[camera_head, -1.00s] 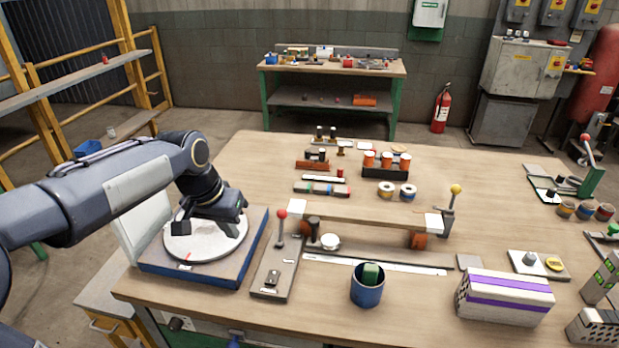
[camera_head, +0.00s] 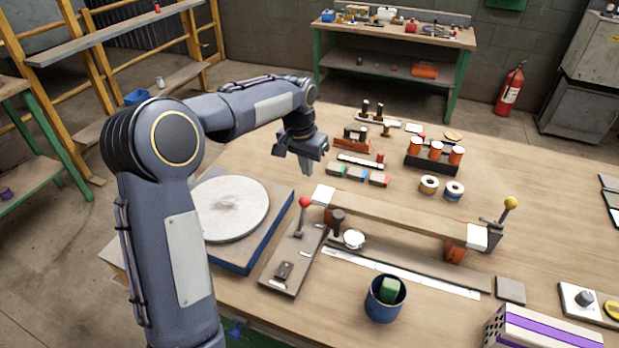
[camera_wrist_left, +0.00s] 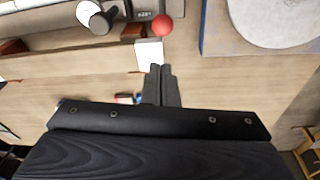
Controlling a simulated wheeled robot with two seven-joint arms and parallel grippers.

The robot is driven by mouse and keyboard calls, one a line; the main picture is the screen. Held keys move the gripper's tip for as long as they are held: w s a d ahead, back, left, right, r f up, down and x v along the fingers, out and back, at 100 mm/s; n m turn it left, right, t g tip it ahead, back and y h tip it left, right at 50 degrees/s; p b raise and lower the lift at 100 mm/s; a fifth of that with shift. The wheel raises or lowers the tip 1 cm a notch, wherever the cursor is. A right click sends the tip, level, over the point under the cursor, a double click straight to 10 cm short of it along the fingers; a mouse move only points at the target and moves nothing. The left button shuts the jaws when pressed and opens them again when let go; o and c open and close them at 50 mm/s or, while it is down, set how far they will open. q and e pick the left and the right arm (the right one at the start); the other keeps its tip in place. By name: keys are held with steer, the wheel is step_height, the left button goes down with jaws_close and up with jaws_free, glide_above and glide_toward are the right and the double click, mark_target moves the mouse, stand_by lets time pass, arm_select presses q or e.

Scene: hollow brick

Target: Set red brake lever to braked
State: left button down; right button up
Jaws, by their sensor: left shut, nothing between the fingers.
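The red brake lever (camera_head: 302,212) has a red ball knob on a thin, roughly upright stem. It rises from a dark grey base plate (camera_head: 283,279) on the table, right of the round turntable. In the left wrist view the red knob (camera_wrist_left: 162,25) shows at the top, just beyond the fingertips. My left gripper (camera_head: 314,172) is shut and empty. It hangs above the table, behind the lever and apart from it. In the left wrist view its closed fingers (camera_wrist_left: 160,72) point toward the knob and a white block. My right gripper is not in view.
A white turntable (camera_head: 228,207) on a blue-edged base stands left of the lever. A wooden beam (camera_head: 400,214) with white ends lies right of it. A yellow-knobbed lever (camera_head: 510,203) stands farther right. A blue cup (camera_head: 384,303) holds a green block. Small coloured blocks (camera_head: 357,174) lie near my gripper.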

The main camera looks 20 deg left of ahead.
mark_target(302, 216)
arm_select(q)
step_height(302, 216, down, 9)
steer(key=w, duration=0.1)
steer(key=shift+d+p, duration=0.25)
steer(key=shift+p, duration=0.15)
